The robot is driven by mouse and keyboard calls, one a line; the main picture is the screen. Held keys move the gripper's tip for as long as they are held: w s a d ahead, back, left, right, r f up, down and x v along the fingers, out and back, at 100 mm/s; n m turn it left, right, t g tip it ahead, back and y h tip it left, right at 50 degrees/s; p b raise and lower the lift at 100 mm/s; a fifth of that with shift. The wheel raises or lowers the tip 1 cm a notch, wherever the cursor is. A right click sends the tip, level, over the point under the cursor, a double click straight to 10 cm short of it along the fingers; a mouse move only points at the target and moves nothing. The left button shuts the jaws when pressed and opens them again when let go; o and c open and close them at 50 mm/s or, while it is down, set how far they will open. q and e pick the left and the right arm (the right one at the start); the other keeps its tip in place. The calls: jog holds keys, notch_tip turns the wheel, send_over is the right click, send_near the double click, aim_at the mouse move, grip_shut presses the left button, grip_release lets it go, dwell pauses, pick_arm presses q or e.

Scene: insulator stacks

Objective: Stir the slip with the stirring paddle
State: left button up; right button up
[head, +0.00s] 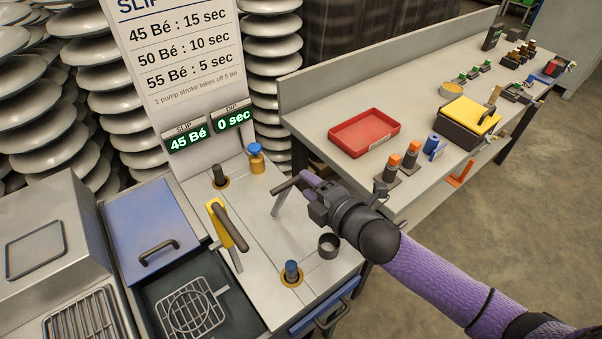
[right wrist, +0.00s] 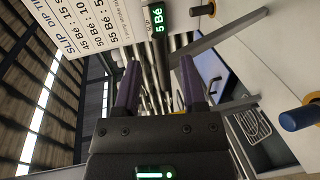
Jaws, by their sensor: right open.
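My right gripper (head: 306,180) is open over the right part of the grey counter. In the right wrist view its two dark purple fingers (right wrist: 159,72) stand apart. A dark handle with a grey upright shaft (head: 280,203), probably the stirring paddle, stands just left of the fingertips. I cannot tell whether it touches them. A grey bar (right wrist: 208,40) crosses near the right finger in the wrist view. A yellow plate with a dark handle (head: 223,225) stands further left. The blue lid (head: 150,235) looks closed, and no slip shows. My left gripper is not in view.
A sign with displays reading 45 Bé (head: 187,137) and 0 sec stands behind the counter. A bench with a red tray (head: 363,132) lies to the right.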

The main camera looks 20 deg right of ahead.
aim_at(300, 180)
jog(key=x, duration=0.4)
jog(key=shift+b, duration=0.3)
jog(key=shift+c, duration=0.3)
jog(key=shift+d, duration=0.1)
grip_shut()
dwell(0.8)
